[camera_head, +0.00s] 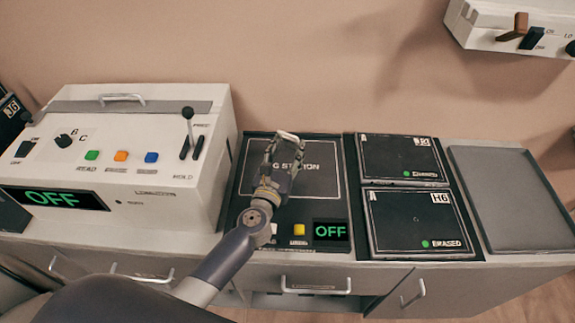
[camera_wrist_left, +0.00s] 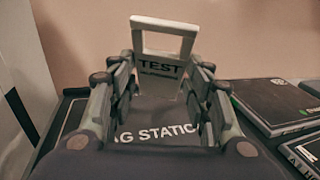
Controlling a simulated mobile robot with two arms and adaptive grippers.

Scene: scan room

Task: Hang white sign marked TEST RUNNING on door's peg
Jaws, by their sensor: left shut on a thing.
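My left gripper (camera_head: 282,148) is shut on the white sign, above the dark station panel. In the left wrist view, the sign (camera_wrist_left: 162,68) stands between the fingers (camera_wrist_left: 160,95), with the word TEST readable and the smaller line below it too blurred to read. Its open white loop (camera_wrist_left: 165,22) rises above the fingertips. In the head view only a small pale edge of the sign (camera_head: 287,135) shows at the fingertips. The door and its peg are in neither view. My right gripper is not in view.
The station panel (camera_head: 325,185) has a green OFF display. A white console (camera_head: 150,160) with buttons and a lever stands left. Two dark plates, upper (camera_head: 400,160) and lower (camera_head: 415,222), lie right, beside an empty grey tray (camera_head: 510,190). A switch box (camera_head: 490,28) is on the wall.

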